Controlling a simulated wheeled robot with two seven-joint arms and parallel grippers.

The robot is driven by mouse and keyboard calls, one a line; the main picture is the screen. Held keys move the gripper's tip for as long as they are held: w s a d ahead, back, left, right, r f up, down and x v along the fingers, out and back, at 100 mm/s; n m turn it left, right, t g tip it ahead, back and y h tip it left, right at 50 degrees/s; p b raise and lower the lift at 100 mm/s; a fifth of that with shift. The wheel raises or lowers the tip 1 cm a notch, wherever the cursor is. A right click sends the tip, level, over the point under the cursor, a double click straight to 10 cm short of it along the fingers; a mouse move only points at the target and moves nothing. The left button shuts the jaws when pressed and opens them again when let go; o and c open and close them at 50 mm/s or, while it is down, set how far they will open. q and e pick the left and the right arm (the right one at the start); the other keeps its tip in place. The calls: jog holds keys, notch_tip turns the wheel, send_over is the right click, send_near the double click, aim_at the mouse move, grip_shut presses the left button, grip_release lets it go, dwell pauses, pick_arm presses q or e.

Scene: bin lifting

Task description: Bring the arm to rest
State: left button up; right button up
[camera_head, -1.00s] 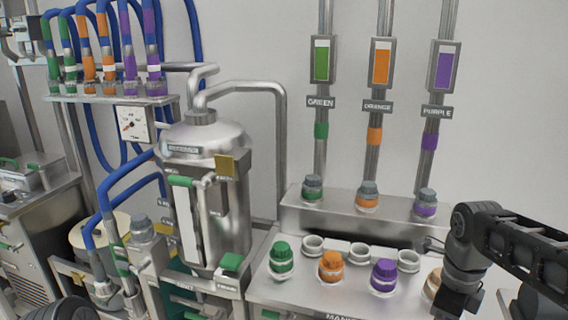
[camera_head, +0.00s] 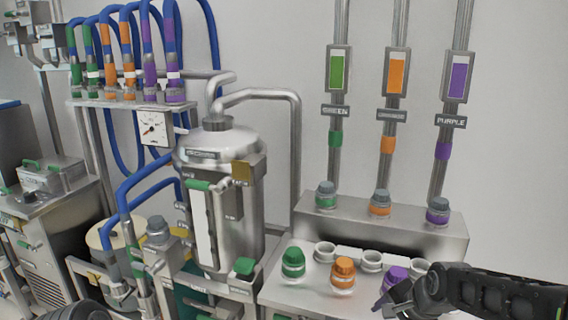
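My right arm comes in at the lower right, and its dark gripper (camera_head: 386,304) is low in front of the purple-capped container (camera_head: 396,279), partly covering it. Whether they touch and whether the fingers are apart cannot be made out. A green-capped container (camera_head: 293,263) and an orange-capped container (camera_head: 343,273) stand upright to the left on the metal manifold top. My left gripper is out of view; a dark rounded part at the bottom left edge is probably mine.
Empty round sockets (camera_head: 325,251) sit behind the capped containers. A raised step (camera_head: 400,229) carries three pipes labelled green, orange and purple. A steel tank (camera_head: 222,165) with blue hoses stands left. A metal cabinet (camera_head: 45,225) is at far left.

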jog(key=s+a+f+n+y, duration=0.15)
jog(key=a+f+n, duration=0.3)
jog(key=f, duration=0.45)
jog(key=s+a+f+n, duration=0.35)
jog(key=a+f, duration=0.25)
jog(key=f, duration=0.3)
jog(key=s+a+f+n+g, duration=0.1)
jog(key=s+a+f+g, duration=0.1)
jog(key=s+f, duration=0.5)
jog(key=s+a+f+n+g, duration=0.1)
jog(key=s+a+f, duration=0.3)
jog(key=s, duration=0.9)
notch_tip(320, 180, down, 3)
jog(key=shift+s+f+n+g+y, duration=0.15)
jog(key=shift+s+n+g+y, duration=0.25)
jog(key=shift+g, duration=0.4)
jog(key=shift+w, duration=0.1)
